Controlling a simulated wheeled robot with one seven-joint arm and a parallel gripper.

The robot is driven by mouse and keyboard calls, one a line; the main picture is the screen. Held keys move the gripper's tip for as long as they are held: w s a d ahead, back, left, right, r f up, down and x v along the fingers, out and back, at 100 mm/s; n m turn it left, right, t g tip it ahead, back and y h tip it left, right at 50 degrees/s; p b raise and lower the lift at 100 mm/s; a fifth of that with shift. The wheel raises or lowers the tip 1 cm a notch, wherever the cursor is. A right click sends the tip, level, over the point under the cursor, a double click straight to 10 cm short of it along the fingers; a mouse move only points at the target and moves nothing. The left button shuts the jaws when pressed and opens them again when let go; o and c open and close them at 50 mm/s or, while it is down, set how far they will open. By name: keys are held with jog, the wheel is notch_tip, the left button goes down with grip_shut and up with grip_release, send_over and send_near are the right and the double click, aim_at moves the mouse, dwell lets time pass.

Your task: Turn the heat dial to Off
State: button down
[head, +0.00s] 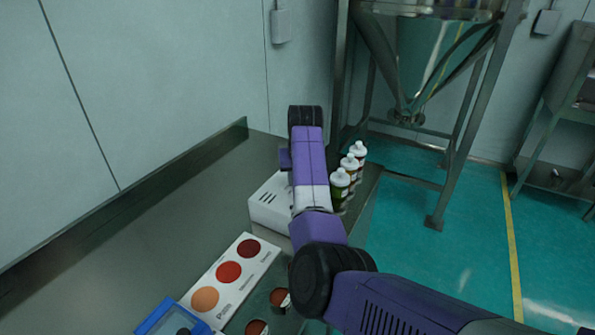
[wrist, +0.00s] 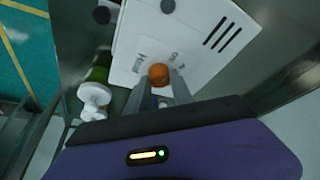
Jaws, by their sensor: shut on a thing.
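A white box-shaped device (head: 268,208) stands on the steel counter, partly hidden behind my arm in the head view. Its white face with dark slots also fills the upper middle of the wrist view (wrist: 190,35). A round orange knob (wrist: 158,72), which looks like the heat dial, sits on that face with small printed labels near it. The labels are too small to read surely, and so is the dial's setting. My gripper (wrist: 160,80) has its two grey fingers on either side of the orange knob, shut on it. The fingers are hidden in the head view.
Several white-capped bottles (head: 340,188) stand right of the device, close to my arm; one shows beside the gripper in the wrist view (wrist: 95,92). A white card with red and orange discs (head: 232,281) and a blue box (head: 170,316) lie nearer on the counter (head: 130,232).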

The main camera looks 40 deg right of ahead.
jog(key=shift+r+n+p, duration=0.1)
jog(key=shift+n+p, duration=0.3)
jog(key=shift+n, duration=0.2)
jog(key=shift+y, duration=0.3)
jog(key=c, duration=1.1)
grip_release()
jog(key=shift+c, duration=0.2)
jog(key=v, duration=0.7)
jog(key=shift+s+r+b, duration=0.25)
jog(key=shift+r+b, duration=0.05)
jog(key=shift+b, duration=0.15)
